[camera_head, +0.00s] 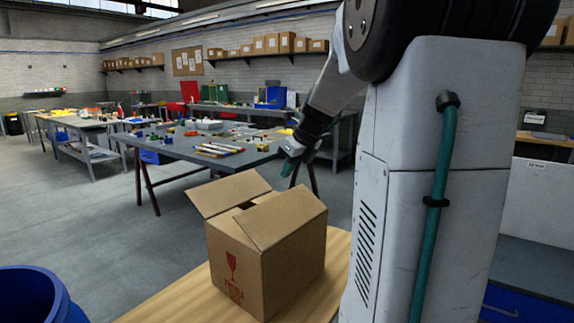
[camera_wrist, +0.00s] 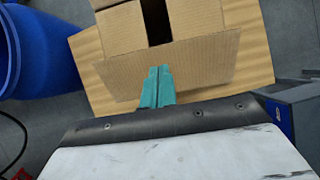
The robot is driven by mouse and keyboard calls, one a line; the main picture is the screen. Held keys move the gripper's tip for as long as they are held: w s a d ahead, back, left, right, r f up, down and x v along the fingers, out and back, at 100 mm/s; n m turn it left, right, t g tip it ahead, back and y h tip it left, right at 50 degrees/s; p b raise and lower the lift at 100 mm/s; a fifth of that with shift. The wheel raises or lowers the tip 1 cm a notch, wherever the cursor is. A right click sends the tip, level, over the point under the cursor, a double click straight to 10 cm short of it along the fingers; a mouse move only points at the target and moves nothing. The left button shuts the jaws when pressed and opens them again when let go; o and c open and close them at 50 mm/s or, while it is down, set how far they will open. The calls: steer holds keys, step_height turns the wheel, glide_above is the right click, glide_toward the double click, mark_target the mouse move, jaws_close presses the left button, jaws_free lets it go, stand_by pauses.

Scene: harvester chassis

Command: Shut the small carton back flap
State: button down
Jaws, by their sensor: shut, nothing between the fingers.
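A small brown carton (camera_head: 290,268) with a red glass mark stands on a wooden surface. Its back flap (camera_head: 228,193) is open and leans outward on the far left side. In the wrist view the wide open flap (camera_wrist: 205,62) slopes towards my gripper. The front flap (camera_head: 287,216) is tilted up over the top, and a dark gap (camera_wrist: 155,22) shows between the other top panels. My gripper (camera_head: 290,165) is behind the carton; its teal fingers (camera_wrist: 157,85) are together and empty, overlapping the open flap in the wrist view. I cannot tell whether they touch it.
The wooden tabletop (camera_head: 330,285) has bare room around the carton. A blue barrel (camera_head: 38,297) stands at the lower left. A grey workbench (camera_head: 180,150) with several tools and parts is farther back. A blue cabinet (camera_head: 525,308) is at the right.

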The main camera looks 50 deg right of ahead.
mark_target(276, 202)
steer(key=x, duration=0.9)
steer(key=shift+a, duration=0.1)
steer(key=shift+f, duration=0.15)
